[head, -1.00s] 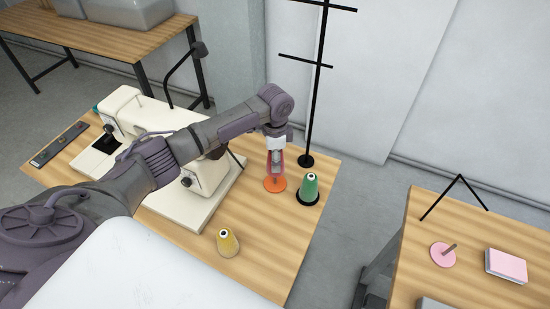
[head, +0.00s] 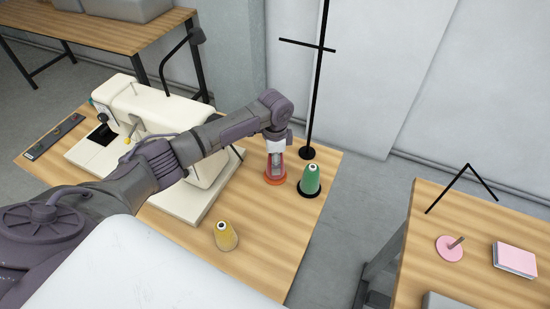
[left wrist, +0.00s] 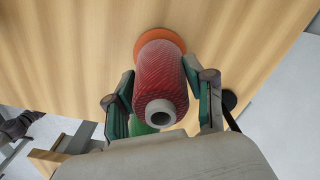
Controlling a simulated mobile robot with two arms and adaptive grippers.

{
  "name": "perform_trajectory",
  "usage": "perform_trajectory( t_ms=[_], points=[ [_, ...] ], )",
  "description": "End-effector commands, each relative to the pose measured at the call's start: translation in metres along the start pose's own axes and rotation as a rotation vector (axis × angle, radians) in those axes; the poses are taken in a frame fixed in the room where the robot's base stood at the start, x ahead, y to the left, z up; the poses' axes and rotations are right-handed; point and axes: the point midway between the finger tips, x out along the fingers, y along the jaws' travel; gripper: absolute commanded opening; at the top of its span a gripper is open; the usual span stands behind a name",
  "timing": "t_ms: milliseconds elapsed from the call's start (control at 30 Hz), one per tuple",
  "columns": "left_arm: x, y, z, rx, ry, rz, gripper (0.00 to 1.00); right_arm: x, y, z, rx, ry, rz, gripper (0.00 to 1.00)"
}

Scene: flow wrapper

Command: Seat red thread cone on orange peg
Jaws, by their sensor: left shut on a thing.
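The red thread cone (left wrist: 160,78) is between the fingers of my left gripper (left wrist: 162,100), which is shut on it. In the left wrist view its pale core end faces the camera, and its far end overlaps the orange disc of the peg (left wrist: 158,36). In the head view my left gripper (head: 275,164) is upright over the orange peg's base (head: 275,181), with the cone (head: 277,173) low, at or just above it. The peg's shaft is hidden, and I cannot tell whether the cone touches the base. My right gripper is not in view.
A green cone (head: 310,180) on a black base stands close to the right of the gripper. A black thread stand (head: 318,90) rises behind. The sewing machine (head: 160,115) is left, a yellow cone (head: 226,237) in front. A pink peg (head: 450,248) is on the right table.

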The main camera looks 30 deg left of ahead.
Motion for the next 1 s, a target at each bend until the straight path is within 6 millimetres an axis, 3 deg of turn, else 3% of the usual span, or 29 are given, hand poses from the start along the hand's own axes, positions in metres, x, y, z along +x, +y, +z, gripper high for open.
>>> perform_trajectory(
  t_ms=[233,267,433,767,1000],
  points=[
    [0.000,0.000,-0.001,0.000,0.001,0.000,0.13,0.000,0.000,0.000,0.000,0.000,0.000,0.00],
    [0.000,0.000,-0.001,0.000,0.001,0.000,0.56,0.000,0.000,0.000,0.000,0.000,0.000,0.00],
    [0.000,0.000,-0.001,0.000,0.001,0.000,0.83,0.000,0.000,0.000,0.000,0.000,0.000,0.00],
    [-0.001,0.000,0.000,0.000,0.001,0.000,0.83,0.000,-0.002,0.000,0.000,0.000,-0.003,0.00],
    [-0.034,-0.001,-0.001,0.002,0.004,-0.003,0.83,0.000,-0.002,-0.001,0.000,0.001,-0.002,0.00]
  ],
)
